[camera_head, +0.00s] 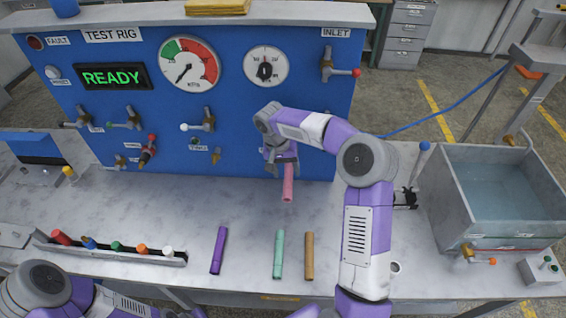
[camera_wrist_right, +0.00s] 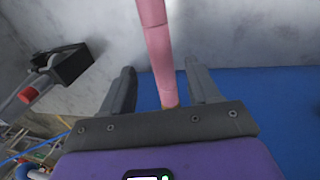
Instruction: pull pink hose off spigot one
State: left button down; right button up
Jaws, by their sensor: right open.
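The pink hose (camera_head: 288,188) hangs down in front of the blue panel, and its top end is hidden by my right gripper (camera_head: 281,168). In the right wrist view the pink hose (camera_wrist_right: 156,45) runs between the two spread fingers of my right gripper (camera_wrist_right: 160,68), with a gap at each side. The right gripper is open around the hose. The spigot behind the hose is hidden, so I cannot tell which spigot it is or whether the hose is still on it. Part of my left arm shows at the lower left, but its gripper is out of view.
A purple hose (camera_head: 219,250), a mint hose (camera_head: 279,254) and a tan hose (camera_head: 310,256) lie on the grey bench. A rack (camera_head: 110,253) of coloured plugs is at left. A water tank (camera_head: 490,200) stands at right. Valves protrude from the panel (camera_head: 230,110).

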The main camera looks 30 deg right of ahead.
aim_at(287, 187)
jog(key=f, duration=0.2)
jog(key=shift+d+f, duration=0.2)
jog(key=shift+f, duration=0.1)
jog(key=shift+s+f, duration=0.1)
jog(key=shift+f, duration=0.3)
jog(key=shift+d, duration=0.1)
grip_shut()
dwell(0.6)
jog(key=shift+s+a+b, duration=0.5)
jog(key=shift+s+b, duration=0.1)
jog(key=shift+s, duration=0.1)
dwell(1.6)
jog(key=shift+s+a+b, duration=0.35)
jog(key=shift+s, duration=0.2)
jog(key=shift+s+a+b, duration=0.3)
jog(key=shift+s, duration=0.2)
